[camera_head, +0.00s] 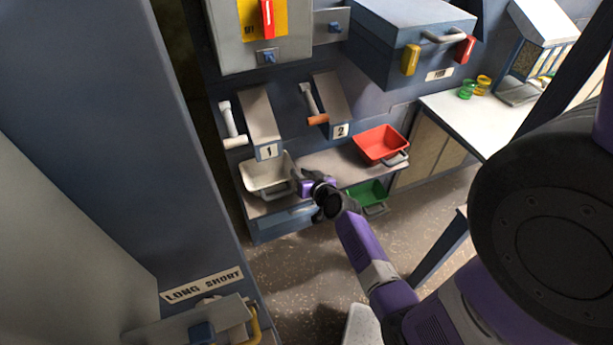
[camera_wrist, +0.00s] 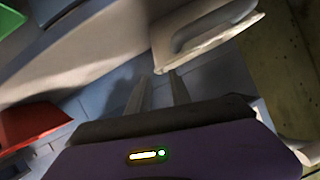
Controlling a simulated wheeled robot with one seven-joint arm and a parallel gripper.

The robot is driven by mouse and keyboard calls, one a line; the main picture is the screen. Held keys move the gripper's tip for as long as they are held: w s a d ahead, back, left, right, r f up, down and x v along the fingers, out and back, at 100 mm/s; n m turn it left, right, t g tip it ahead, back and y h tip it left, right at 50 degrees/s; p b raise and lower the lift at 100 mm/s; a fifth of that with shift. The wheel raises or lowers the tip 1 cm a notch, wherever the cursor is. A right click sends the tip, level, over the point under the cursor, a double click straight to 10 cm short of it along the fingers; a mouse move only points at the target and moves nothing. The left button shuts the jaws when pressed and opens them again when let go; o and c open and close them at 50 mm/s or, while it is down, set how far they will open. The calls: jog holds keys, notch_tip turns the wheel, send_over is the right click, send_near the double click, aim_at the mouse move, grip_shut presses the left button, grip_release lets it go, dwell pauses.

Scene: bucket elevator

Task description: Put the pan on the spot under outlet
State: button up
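A white pan (camera_head: 262,176) stands on the low shelf below outlet 1 (camera_head: 261,116); its loop handle is at its front right. A red pan (camera_head: 381,143) sits at the right end of the shelf, to the right of outlet 2 (camera_head: 333,95). A green pan (camera_head: 366,192) is lower, in front of the shelf. My gripper (camera_head: 298,177) is beside the white pan's handle. In the wrist view, my gripper (camera_wrist: 160,76) is open, its two fingers apart with nothing between them. The white pan's handle (camera_wrist: 205,35) lies just beyond the fingertips. Any marked spot is not visible.
The shelf (camera_head: 325,159) is bare between the white and red pans. Levers hang beside both outlets. A white counter (camera_head: 475,125) with small green and yellow cups is at right. A grey cabinet with a "LONG SHORT" label (camera_head: 200,285) is at left. Speckled floor lies in front.

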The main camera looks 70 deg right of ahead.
jog(key=s+a+r+n+t+y, duration=0.1)
jog(key=s+a+r+n, duration=0.15)
jog(key=a, duration=0.65)
jog(key=s+a+r+n+t+y, duration=0.1)
jog(key=s+a+r, duration=0.15)
jog(key=a, duration=0.65)
jog(key=s+a+r+n+t+y, duration=0.15)
jog(key=s+a, duration=0.25)
jog(key=a, duration=0.4)
jog(key=s+a+r+n+y, duration=0.2)
jog(key=s+a+r+n, duration=0.1)
jog(key=a+r, duration=0.5)
jog(key=s+a+r+n+t+y, duration=0.1)
jog(key=s+a+r+n+y, duration=0.2)
jog(key=s+a+r, duration=0.3)
notch_tip(320, 180, up, 3)
jog(key=shift+a+n+y, duration=0.35)
jog(key=shift+a+n, duration=0.05)
jog(key=shift+a, duration=0.85)
jog(key=shift+s+t, duration=0.1)
jog(key=shift+t, duration=0.15)
